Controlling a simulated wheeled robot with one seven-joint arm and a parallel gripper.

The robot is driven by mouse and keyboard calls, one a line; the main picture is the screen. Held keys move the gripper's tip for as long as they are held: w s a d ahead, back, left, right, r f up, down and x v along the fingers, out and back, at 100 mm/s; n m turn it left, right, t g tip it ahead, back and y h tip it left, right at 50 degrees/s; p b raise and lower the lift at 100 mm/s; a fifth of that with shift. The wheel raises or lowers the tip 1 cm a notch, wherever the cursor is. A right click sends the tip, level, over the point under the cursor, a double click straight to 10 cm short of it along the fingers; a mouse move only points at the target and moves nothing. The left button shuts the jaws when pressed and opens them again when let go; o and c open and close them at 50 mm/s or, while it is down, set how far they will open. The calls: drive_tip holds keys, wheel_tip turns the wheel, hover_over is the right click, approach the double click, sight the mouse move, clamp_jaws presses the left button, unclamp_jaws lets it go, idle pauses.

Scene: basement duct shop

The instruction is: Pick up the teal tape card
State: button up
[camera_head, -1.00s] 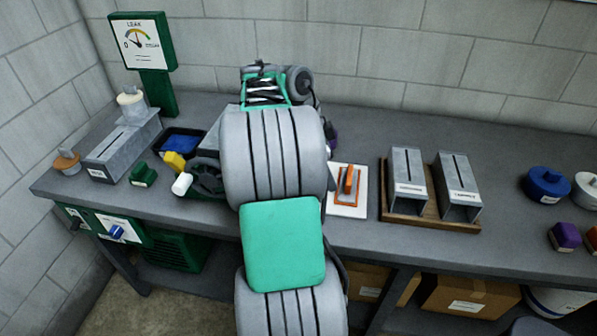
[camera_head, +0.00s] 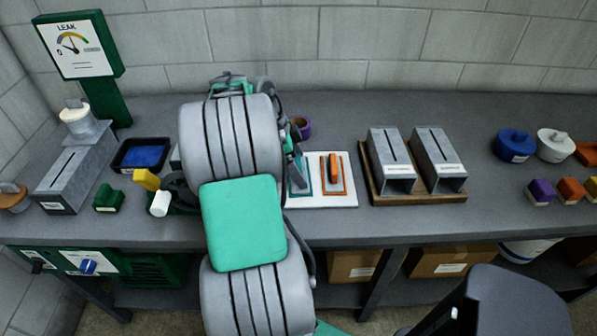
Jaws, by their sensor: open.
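A white board (camera_head: 345,199) lies on the grey bench right of my arm. A teal-edged piece (camera_head: 308,187), which looks like the teal tape card, shows on its left half, partly hidden behind my gripper and arm. An orange-edged piece (camera_head: 323,184) with an upright orange part stands on its right half. My gripper (camera_head: 298,177) is open and reaches down at the board's left side, over or beside the teal piece. Its fingertips are small and partly hidden, so I cannot tell whether they touch the piece.
Two grey slotted metal boxes (camera_head: 391,148) stand in a wooden tray (camera_head: 405,201) on the right. A purple ring (camera_head: 304,127) lies behind the board. On the left are a black tray with blue contents (camera_head: 143,155), a yellow block (camera_head: 146,179) and a green gauge stand (camera_head: 105,100).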

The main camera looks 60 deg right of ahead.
drive_tip(key=shift+c, duration=0.4)
drive_tip(key=c, duration=1.2)
